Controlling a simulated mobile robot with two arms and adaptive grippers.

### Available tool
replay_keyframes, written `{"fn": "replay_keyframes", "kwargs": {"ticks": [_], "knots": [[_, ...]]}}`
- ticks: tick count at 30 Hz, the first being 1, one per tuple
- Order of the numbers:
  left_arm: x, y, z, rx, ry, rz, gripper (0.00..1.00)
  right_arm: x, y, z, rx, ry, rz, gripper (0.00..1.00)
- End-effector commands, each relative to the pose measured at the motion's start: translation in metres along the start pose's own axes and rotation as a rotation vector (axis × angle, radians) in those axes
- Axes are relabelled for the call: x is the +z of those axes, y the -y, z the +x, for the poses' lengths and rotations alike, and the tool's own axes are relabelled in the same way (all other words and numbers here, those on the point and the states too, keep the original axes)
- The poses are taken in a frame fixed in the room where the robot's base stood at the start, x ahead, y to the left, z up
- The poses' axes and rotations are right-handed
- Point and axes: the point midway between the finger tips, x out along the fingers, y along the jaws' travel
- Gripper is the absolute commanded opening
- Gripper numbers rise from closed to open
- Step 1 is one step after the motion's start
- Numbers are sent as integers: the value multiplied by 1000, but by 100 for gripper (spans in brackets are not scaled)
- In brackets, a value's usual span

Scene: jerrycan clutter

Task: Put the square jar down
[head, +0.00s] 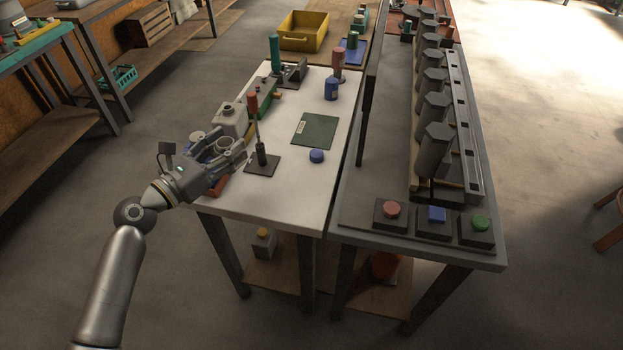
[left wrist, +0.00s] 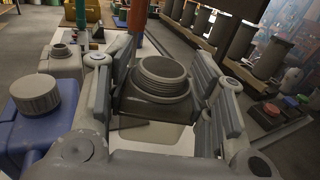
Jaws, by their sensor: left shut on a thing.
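My left gripper (head: 238,155) is over the near left end of the white table (head: 225,201). It is shut on the square jar, which has a dark body and a wide grey threaded neck without a lid. In the left wrist view the jar (left wrist: 160,85) stands between the two fingers of the gripper (left wrist: 160,100), about upright. In the head view the jar (head: 223,146) is partly hidden by the fingers. I cannot tell whether its base touches the table. My right gripper is not in view.
A blue container with a grey lid (left wrist: 36,94) and a pale grey jerrycan (head: 228,120) stand close by. A black stand (head: 262,160), a green mat (head: 314,131) and a blue cap (head: 316,156) lie to the right. The table's near right part is clear.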

Motion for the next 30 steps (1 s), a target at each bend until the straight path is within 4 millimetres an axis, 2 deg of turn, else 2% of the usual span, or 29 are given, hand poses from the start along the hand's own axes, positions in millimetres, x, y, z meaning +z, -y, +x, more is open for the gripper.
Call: {"fn": "replay_keyframes", "kwargs": {"ticks": [3,6,14,16,21,27,30], "knots": [[-1,6,5,-2,2,-2,17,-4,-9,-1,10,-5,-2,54],[-8,18,16,-3,2,-5,17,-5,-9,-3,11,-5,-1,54],[-37,66,59,-3,3,-6,17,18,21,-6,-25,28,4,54],[-54,76,68,-2,0,-6,17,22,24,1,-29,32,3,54],[-81,92,83,-1,2,-4,17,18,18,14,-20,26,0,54],[-92,100,90,-1,2,-1,17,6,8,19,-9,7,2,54],[-104,107,96,-1,2,-3,17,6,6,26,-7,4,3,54]]}}
